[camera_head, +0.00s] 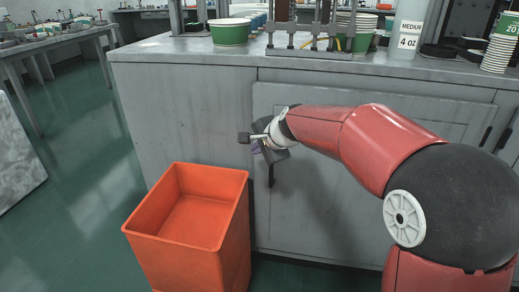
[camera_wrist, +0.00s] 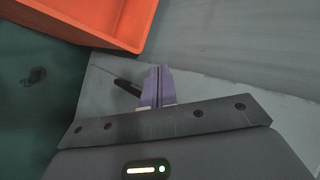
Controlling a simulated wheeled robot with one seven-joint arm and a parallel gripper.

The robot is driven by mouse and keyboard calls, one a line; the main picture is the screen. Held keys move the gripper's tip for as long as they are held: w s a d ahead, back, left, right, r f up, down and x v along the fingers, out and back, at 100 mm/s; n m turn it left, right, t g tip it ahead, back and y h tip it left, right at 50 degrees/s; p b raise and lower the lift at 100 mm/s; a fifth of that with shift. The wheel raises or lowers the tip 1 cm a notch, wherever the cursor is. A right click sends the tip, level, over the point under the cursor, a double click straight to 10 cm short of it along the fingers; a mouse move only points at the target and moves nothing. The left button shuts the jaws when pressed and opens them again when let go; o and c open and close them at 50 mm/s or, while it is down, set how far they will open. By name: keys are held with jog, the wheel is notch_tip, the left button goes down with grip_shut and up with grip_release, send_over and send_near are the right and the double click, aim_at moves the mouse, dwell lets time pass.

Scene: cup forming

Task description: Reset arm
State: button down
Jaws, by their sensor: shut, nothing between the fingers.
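My red arm reaches from the right in the head view. My gripper (camera_wrist: 157,84) shows in the wrist view as two purple fingers pressed together, with nothing between them. In the head view my gripper (camera_head: 257,147) hangs in front of the grey cabinet, pointing away from the camera's right side, and its fingers are mostly hidden by the wrist. It is to the right of and above the orange bin (camera_head: 185,255), apart from it.
The orange bin also shows at the wrist view's upper left (camera_wrist: 95,20). A grey counter (camera_head: 175,52) holds green-and-white cups (camera_head: 230,35), a machine base and a "MEDIUM 4 OZ" sign (camera_head: 408,42). Stacked cups (camera_head: 500,50) stand at right. Green floor (camera_head: 85,180) is open at left.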

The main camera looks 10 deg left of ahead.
jog(key=s+r, duration=0.5)
jog(key=s+d+n+h, duration=0.3)
jog(key=s+d+n, duration=0.1)
jog(key=s+d, duration=0.85)
jog(key=s+d+f+n+g+h, duration=0.1)
jog(key=s+d+f+n+h, duration=0.2)
jog(key=s+d, duration=1.1)
notch_tip(320, 180, down, 4)
jog(key=shift+s+r+n, duration=0.2)
jog(key=shift+s+n, duration=0.3)
jog(key=shift+n, duration=0.7)
jog(key=shift+d, duration=0.1)
